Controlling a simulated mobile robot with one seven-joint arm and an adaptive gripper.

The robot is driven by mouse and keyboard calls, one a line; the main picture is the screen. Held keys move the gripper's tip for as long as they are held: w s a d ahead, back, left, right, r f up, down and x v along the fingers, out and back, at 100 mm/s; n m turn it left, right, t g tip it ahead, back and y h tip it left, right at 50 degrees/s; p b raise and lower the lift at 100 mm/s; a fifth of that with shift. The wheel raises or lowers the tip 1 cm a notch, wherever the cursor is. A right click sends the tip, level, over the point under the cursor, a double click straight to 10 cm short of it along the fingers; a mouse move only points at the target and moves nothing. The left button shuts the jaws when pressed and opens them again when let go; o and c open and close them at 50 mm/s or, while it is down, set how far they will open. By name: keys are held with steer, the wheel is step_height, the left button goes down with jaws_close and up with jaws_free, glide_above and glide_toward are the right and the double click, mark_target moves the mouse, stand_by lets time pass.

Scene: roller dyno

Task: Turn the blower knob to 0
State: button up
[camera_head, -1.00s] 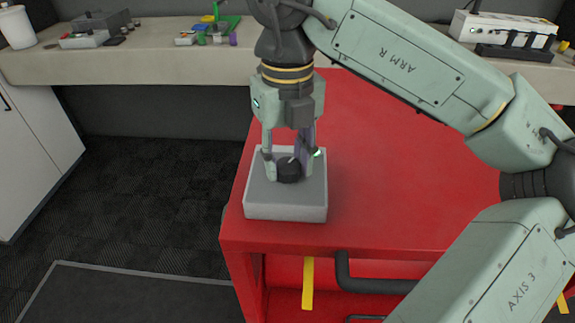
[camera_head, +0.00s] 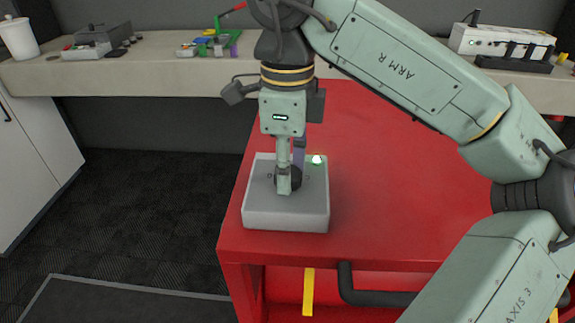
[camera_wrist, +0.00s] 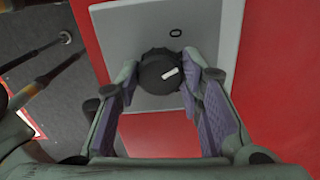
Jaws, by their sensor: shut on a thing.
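The blower knob is a round black dial (camera_wrist: 157,74) with a white pointer line, on top of a grey box (camera_head: 285,219). In the wrist view the pointer is right of the dial's middle and points right and slightly up. A "0" mark (camera_wrist: 176,33) is on the plate above and right of the dial. My gripper (camera_wrist: 160,70) points down with its purple-padded fingers on either side of the knob, shut on it. In the head view my gripper (camera_head: 285,184) shows nearly edge-on, and its front finger hides part of the knob (camera_head: 296,178).
The box sits near the front left corner of a red cart top (camera_head: 400,205). A green light (camera_head: 316,160) glows at the box's back right. A beige bench (camera_head: 170,68) behind carries several small items and a white power unit (camera_head: 500,40). The red top right of the box is clear.

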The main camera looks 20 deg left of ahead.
steer(key=n, duration=0.6)
steer(key=shift+n+p, duration=0.3)
stand_by(0.4)
steer(key=o, duration=1.1)
steer(key=shift+o, duration=0.2)
step_height(320, 180, up, 12)
